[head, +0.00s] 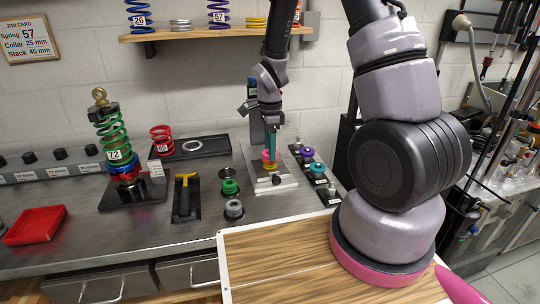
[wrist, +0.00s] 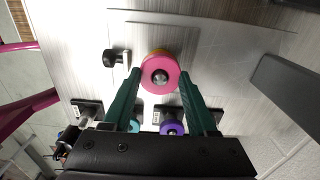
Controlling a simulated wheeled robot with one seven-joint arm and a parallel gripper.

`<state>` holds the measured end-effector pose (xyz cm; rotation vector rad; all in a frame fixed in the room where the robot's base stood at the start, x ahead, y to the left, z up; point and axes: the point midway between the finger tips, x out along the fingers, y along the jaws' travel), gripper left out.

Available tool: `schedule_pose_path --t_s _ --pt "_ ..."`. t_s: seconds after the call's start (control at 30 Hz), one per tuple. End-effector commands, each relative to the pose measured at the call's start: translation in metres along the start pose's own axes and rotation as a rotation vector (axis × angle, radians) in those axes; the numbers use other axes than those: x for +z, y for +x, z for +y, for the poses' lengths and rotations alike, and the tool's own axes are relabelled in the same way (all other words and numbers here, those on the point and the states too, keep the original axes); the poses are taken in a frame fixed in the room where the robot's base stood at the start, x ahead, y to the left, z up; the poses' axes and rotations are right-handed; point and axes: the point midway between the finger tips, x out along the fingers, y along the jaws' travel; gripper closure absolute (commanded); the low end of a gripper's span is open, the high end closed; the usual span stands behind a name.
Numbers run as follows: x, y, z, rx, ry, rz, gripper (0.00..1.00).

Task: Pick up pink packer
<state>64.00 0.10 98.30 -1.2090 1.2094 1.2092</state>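The pink packer (wrist: 152,84) is a round disc around a metal rod, which shows at its centre in the wrist view. It sits above a yellow-orange ring (wrist: 152,53); in the head view the pink packer (head: 266,155) is above yellow rings (head: 271,166) on a pale plate. My gripper (wrist: 160,73) points at the packer, with one green finger on each side of it. The fingertips lie right at its left and right edges; whether they press on it I cannot tell. In the head view my gripper (head: 271,150) comes down from above and partly hides the packer.
Purple (head: 307,152) and teal (head: 317,168) packers stand in a row right of the plate. A green packer (head: 230,186) and a grey one (head: 234,208) are at its left. A black tray (head: 190,147) and a spring assembly (head: 120,155) stand further left.

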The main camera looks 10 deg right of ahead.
Motion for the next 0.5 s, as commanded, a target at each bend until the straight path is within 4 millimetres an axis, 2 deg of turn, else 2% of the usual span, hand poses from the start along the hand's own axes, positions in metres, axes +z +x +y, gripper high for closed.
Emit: schedule_pose_path --t_s 0.3,0.37,0.5 --pt "0.000 -0.003 0.000 -0.001 0.000 0.000 0.95" --pt "0.000 -0.009 -0.001 -0.004 -0.001 0.000 0.95" --pt "0.001 -0.034 -0.002 -0.007 -0.001 -0.001 0.95"
